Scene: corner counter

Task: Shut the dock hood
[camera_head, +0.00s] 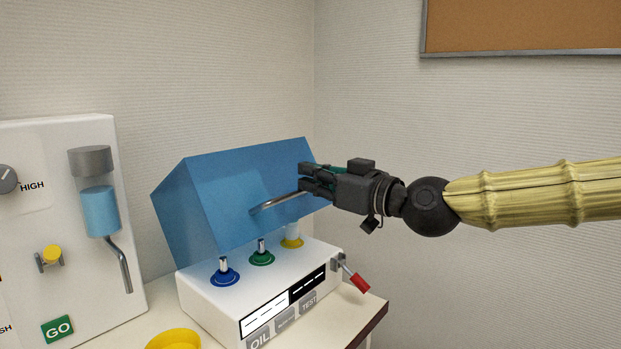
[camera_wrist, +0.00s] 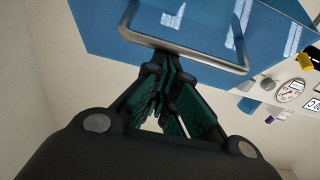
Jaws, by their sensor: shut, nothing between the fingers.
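The dock hood (camera_head: 215,190) is a blue box-like cover, raised and tilted open above the white dock (camera_head: 210,290). A metal bar handle (camera_head: 275,202) runs across its front; it also shows in the wrist view (camera_wrist: 185,52). My gripper (camera_head: 302,180) is shut and empty, at the right part of the hood by the handle's right end. In the wrist view its fingertips (camera_wrist: 165,55) are close to the handle bar; I cannot tell whether they touch it.
Blue (camera_head: 224,275), green (camera_head: 262,256) and yellow (camera_head: 291,240) fittings stand on the dock under the hood. A red-tipped lever (camera_head: 357,280) sticks out at its right. A white dispenser machine (camera_head: 60,220) stands left, and a yellow bowl (camera_head: 173,340) in front.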

